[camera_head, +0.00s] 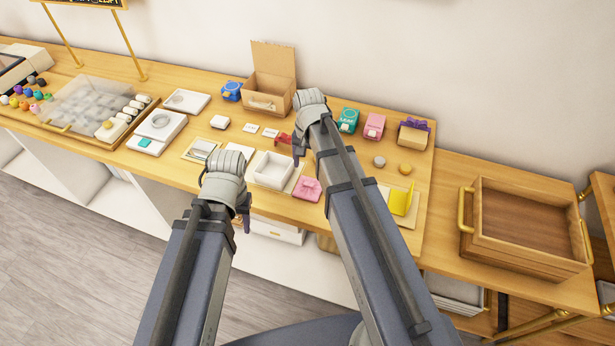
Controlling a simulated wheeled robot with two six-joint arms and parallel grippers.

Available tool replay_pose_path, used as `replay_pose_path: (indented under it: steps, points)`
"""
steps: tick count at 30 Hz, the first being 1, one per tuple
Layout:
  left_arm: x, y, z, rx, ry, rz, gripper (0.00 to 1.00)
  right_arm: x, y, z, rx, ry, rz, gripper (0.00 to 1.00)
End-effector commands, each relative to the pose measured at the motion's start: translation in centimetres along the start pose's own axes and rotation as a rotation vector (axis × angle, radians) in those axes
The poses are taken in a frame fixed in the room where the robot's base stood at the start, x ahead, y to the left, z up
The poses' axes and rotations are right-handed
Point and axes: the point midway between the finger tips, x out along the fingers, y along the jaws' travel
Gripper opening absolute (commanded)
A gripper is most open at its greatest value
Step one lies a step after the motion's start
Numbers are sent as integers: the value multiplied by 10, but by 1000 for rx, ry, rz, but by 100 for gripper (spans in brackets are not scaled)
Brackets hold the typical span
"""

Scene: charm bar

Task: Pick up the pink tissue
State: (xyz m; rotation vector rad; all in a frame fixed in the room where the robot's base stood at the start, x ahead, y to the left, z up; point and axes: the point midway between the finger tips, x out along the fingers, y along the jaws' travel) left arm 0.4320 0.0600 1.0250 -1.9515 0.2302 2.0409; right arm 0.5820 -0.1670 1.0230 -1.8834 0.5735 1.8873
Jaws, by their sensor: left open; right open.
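A pink folded item (307,189), which looks like the pink tissue, lies flat on the wooden counter beside a white open box (272,170). My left gripper (245,218) is open at the counter's front edge, left of the pink item and apart from it. My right gripper (298,152) is open above the counter, behind the pink item and close to a small red object (283,138). Both fingertips are small and partly hidden by my wrists. Nothing shows in either gripper.
An open cardboard box (270,84) stands at the back. A teal dispenser (348,120), a pink dispenser (374,126) and a ribboned box (413,134) stand back right. A yellow card (402,201) and a wooden tray (522,262) are further right.

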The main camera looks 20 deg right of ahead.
Motion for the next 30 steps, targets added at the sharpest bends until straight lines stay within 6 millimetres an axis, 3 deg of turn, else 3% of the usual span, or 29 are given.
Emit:
replay_pose_path:
  steps: [13, 22, 30]
  points:
    - [27, 3, -2, -1, 0, 0, 50, 27, 0, 1, -1, 0, 0, 75]
    - [32, 3, -2, -1, 0, 0, 50, 32, 1, 2, -1, 0, 0, 75]
    - [62, 6, -4, -2, 0, 0, 50, 62, 4, 7, -1, 0, 0, 75]
